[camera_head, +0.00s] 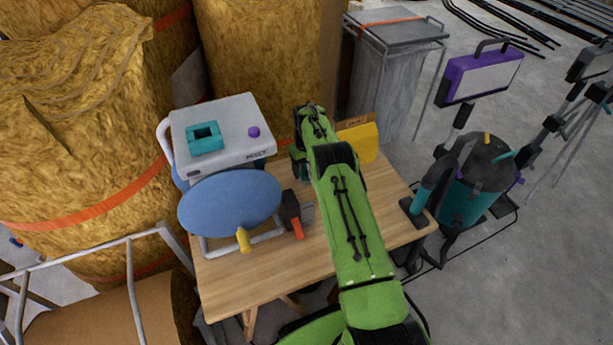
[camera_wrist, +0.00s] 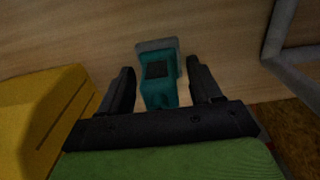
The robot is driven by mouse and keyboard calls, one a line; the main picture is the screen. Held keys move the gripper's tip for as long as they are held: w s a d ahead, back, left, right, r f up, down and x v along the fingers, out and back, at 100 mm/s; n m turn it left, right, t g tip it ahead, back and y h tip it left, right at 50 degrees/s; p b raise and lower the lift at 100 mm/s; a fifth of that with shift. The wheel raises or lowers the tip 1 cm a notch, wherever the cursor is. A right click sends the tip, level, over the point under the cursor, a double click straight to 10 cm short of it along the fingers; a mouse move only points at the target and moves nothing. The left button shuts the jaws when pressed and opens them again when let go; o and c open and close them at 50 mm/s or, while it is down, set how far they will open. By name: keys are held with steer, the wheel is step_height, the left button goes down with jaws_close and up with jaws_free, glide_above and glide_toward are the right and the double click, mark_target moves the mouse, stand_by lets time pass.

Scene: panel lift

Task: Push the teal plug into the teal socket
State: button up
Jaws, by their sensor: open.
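The teal plug (camera_wrist: 160,92) shows in the wrist view over the wooden table top, with a dark square patch and a grey end. My gripper (camera_wrist: 164,78) is open, with one black finger on each side of the plug. Narrow gaps show between the fingers and the plug, and I see no grip on it. The teal socket (camera_head: 205,138) is a raised block with a dark opening on top of the white box (camera_head: 232,112) at the back left of the table.
A blue oval disc (camera_head: 230,200) with a yellow knob stands in front of the white box. A black and orange tool (camera_head: 292,215) lies beside it. A yellow object (camera_head: 358,143) is right of my wrist. The wooden table (camera_head: 240,285) is bare at its front.

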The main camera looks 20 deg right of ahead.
steer(key=shift+c, duration=0.2)
steer(key=c, duration=0.8)
step_height(320, 180, up, 10)
steer(key=p, duration=0.3)
steer(key=shift+r, duration=0.1)
steer(key=shift+c, duration=0.2)
